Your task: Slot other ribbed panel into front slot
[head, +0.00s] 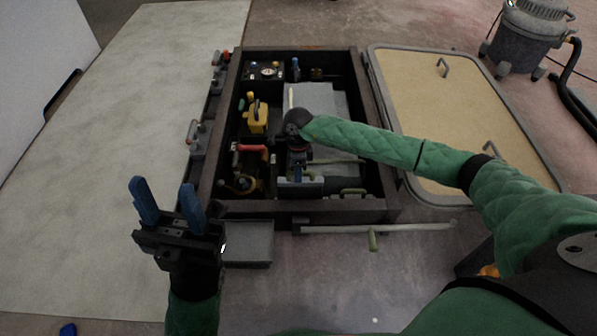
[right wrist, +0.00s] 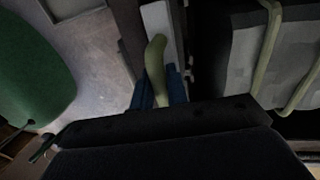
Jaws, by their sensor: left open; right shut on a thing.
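My right gripper (head: 297,172) reaches down into the front of the dark box (head: 230,120) and is shut on the green handle (right wrist: 158,60) of a grey panel (head: 300,188). In the right wrist view, this panel's pale upper edge (right wrist: 160,18) lies close beside the box's front wall (right wrist: 127,25). Its lower part is hidden, so I cannot tell how deep it sits. A thin grey piece with a green handle (head: 373,240) lies outside along the box front. My left gripper (head: 170,205) is open and empty, left of the box's front corner.
Grey parts with green bars (right wrist: 266,45) lie behind the held panel. A yellow tool (head: 256,117) and a red-handled tool (head: 250,147) occupy the box's left side. A framed tan lid (head: 450,110) lies right; a grey tray (head: 248,243) is in front.

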